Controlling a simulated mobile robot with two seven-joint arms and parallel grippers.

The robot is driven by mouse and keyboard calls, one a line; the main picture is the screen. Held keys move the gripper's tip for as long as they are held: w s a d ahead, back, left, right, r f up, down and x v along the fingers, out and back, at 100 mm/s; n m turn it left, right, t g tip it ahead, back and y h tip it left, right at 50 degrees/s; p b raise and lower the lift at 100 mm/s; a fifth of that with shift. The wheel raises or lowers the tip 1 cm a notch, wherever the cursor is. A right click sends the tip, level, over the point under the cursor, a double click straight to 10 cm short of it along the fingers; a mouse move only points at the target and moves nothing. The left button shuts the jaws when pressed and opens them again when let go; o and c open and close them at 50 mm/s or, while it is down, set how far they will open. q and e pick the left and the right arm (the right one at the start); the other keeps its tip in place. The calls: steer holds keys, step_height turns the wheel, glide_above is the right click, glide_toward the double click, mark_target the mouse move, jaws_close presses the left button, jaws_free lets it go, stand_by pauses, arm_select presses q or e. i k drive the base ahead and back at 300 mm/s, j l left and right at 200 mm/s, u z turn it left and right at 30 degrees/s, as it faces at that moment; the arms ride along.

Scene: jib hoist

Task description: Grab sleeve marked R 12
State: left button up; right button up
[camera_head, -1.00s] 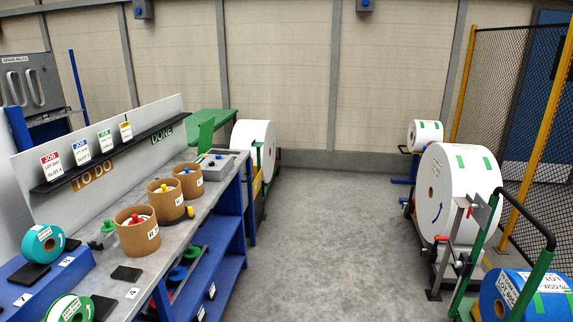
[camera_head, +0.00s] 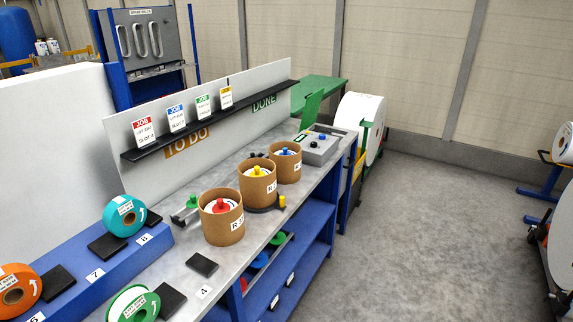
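Three brown cardboard sleeves stand upright on the grey bench top, in a row going away from me. The front sleeve (camera_head: 218,231) holds something white with a red knob, and its label starts with R. The middle sleeve (camera_head: 256,192) has a yellow knob in it; its label seems to read R1 and perhaps more, too small to be sure. The back sleeve (camera_head: 287,170) has a blue knob, and its label is partly hidden by the middle sleeve. I cannot tell for certain which is marked R 12. Neither of my grippers shows in the head view.
Tape rolls, teal (camera_head: 124,216), orange (camera_head: 17,290) and green-white (camera_head: 134,304), stand at the left. A grey box (camera_head: 318,148) sits at the bench's far end. A job-card shelf (camera_head: 205,122) runs behind. Grey floor (camera_head: 430,220) at the right is clear.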

mark_target(288, 168)
steer(key=u, duration=0.6)
steer(key=i+l+u, duration=0.15)
steer(key=l+u, duration=0.15)
steer(key=i+l+u, duration=0.1)
steer(key=l+u, duration=0.2)
steer(key=i+l+u, duration=0.1)
steer(key=l+u, duration=0.55)
steer(key=l, duration=0.75)
steer(key=l+u, duration=0.15)
steer(key=l, duration=1)
steer(key=i, duration=0.05)
